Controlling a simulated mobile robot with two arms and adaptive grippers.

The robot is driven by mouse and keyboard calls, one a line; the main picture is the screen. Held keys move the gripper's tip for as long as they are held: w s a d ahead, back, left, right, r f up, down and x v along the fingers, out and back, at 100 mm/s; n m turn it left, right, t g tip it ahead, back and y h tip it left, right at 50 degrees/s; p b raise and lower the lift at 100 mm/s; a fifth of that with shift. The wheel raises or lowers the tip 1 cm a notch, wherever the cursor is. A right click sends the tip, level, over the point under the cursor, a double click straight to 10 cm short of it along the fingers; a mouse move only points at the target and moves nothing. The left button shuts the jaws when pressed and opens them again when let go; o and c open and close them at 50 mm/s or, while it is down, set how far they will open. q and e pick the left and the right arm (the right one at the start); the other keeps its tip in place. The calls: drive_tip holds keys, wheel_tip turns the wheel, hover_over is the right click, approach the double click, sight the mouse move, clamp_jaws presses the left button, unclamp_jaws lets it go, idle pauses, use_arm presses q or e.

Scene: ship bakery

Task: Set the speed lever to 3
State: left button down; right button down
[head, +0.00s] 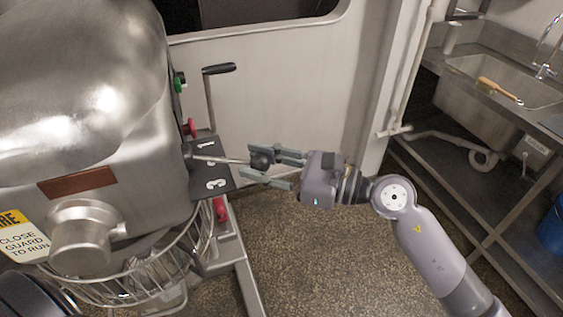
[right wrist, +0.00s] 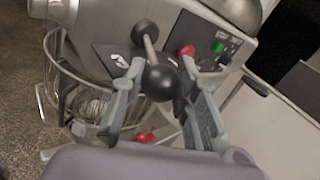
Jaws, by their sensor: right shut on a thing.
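The speed lever (head: 222,160) is a metal rod with a black ball knob (head: 261,160), sticking out from the mixer's side. Behind it a dark number plate (head: 222,184) shows a 1 above the rod and a 3 below it. The lever lies between these two marks, near the middle. My right gripper (head: 275,168) comes from the right and is shut on the knob, one finger on each side. The knob (right wrist: 160,83) also shows between the fingers in the right wrist view, with the rod (right wrist: 147,38) behind it. My left gripper is not in view.
The large steel mixer (head: 85,120) fills the left side, with a wire bowl guard (head: 135,278) below. A black-handled crank (head: 210,95), a green button (head: 179,81) and a red button (head: 190,127) are near the lever. A sink (head: 500,90) stands at right.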

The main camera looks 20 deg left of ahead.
idle(0.3)
drive_tip(key=c, duration=1.2)
unclamp_jaws()
drive_tip(key=d, duration=1.2)
drive_tip(key=shift+w, duration=0.25)
